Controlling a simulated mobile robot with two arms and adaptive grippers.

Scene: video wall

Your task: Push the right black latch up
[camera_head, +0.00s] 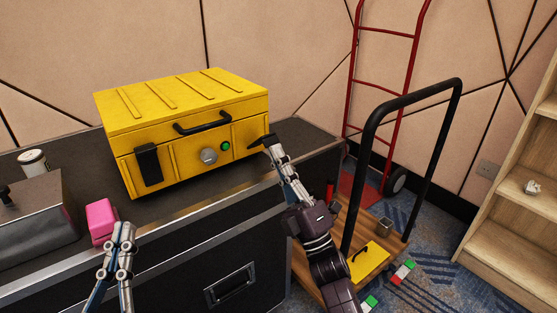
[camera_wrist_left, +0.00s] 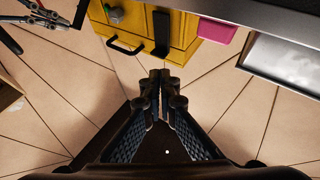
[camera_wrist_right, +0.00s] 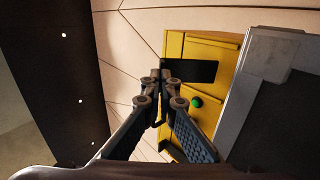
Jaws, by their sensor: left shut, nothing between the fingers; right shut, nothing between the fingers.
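The yellow case (camera_head: 185,120) stands closed on a black flight-case top. Its right black latch (camera_head: 258,141) is at the right end of the front and sticks out from it; my right gripper partly hides it. The latch also shows in the right wrist view (camera_wrist_right: 195,71). My right gripper (camera_head: 270,143) is shut and empty, its tips at the latch; I cannot tell whether they touch. The left black latch (camera_head: 148,165) hangs down flat on the front. My left gripper (camera_head: 124,226) is shut and empty, in front of the flight case near a pink block (camera_head: 101,221).
The case front has a black handle (camera_head: 202,122), a grey knob (camera_head: 209,156) and a green button (camera_head: 225,146). A grey metal box (camera_head: 40,225) and a white roll (camera_head: 33,162) are at left. A platform cart (camera_head: 371,262) and red hand truck (camera_head: 383,71) stand at right.

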